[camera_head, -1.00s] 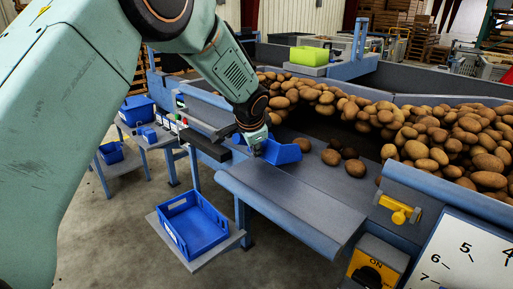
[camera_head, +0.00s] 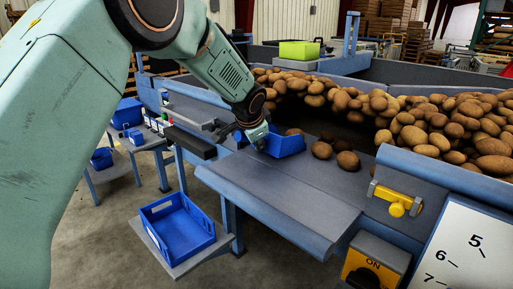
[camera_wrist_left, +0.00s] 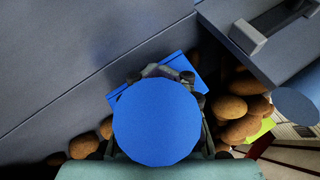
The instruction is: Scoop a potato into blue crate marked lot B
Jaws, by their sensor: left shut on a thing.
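My left gripper (camera_head: 256,134) is shut on a blue scoop (camera_head: 287,146), held low at the grader deck (camera_head: 270,185). A potato (camera_head: 293,132) shows just behind the scoop's far edge. Two more potatoes, one nearer (camera_head: 321,150) and one farther right (camera_head: 347,160), lie to the scoop's right. The inside of the scoop is mostly hidden. In the left wrist view a round blue disc (camera_wrist_left: 157,125) covers the middle, with the scoop's blue edge (camera_wrist_left: 178,64) behind it. A blue crate (camera_head: 195,249) stands on a low shelf at front left; no lot mark is readable. My right gripper is not in view.
A large potato heap (camera_head: 430,120) fills the back and right. A yellow handle (camera_head: 397,202), an ON switch box (camera_head: 375,262) and a number dial (camera_head: 470,250) stand at front right. Smaller blue bins (camera_head: 102,158) sit at the left. A green box (camera_head: 299,50) stands behind.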

